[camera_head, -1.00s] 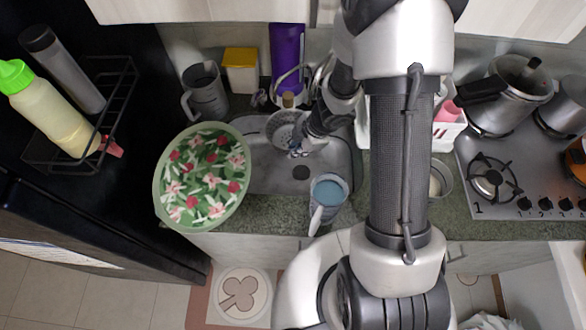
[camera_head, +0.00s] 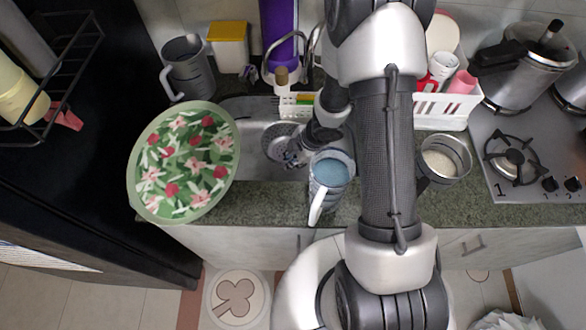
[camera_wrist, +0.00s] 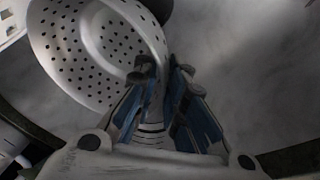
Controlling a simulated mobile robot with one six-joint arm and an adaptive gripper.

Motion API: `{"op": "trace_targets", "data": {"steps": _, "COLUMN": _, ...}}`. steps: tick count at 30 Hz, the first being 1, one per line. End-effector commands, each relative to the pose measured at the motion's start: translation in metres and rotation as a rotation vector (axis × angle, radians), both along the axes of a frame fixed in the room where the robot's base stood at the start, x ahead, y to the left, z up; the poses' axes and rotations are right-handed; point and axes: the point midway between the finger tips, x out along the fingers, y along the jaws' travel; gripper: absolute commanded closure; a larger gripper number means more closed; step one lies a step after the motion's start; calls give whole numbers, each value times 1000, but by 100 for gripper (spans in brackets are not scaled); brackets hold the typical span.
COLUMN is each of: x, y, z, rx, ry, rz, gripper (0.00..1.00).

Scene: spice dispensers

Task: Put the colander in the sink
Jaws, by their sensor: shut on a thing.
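The colander (camera_head: 277,142) is a grey-white metal bowl with rows of round holes. In the head view it is inside the outline of the sink (camera_head: 243,112), in its middle part; its height above the sink floor is hard to tell. My gripper (camera_head: 293,158) is at its right front side. In the wrist view the colander (camera_wrist: 88,55) is tilted, and my gripper (camera_wrist: 153,88) is shut on its rim, with a blue-lined finger on each side. Part of the sink is hidden by my arm and the blue-topped cup.
A cup with a blue top (camera_head: 331,174) stands at the sink's front edge. A large green floral bowl (camera_head: 188,160) sits left of the sink. A grey mug (camera_head: 188,68), a yellow-lidded box (camera_head: 228,47) and a purple bottle (camera_head: 279,30) stand behind. A white rack (camera_head: 443,108) is right.

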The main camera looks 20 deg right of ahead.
Motion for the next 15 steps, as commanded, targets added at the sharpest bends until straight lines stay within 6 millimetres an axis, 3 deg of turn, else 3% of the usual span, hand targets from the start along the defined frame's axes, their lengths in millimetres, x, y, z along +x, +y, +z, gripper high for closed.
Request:
{"op": "trace_targets", "data": {"steps": 7, "x": 0, "y": 0, "z": -38, "rx": 0, "ry": 2, "rz": 0, "gripper": 100}}
{"op": "trace_targets", "data": {"steps": 15, "x": 0, "y": 0, "z": -38, "rx": 0, "ry": 0, "rz": -1, "gripper": 100}}
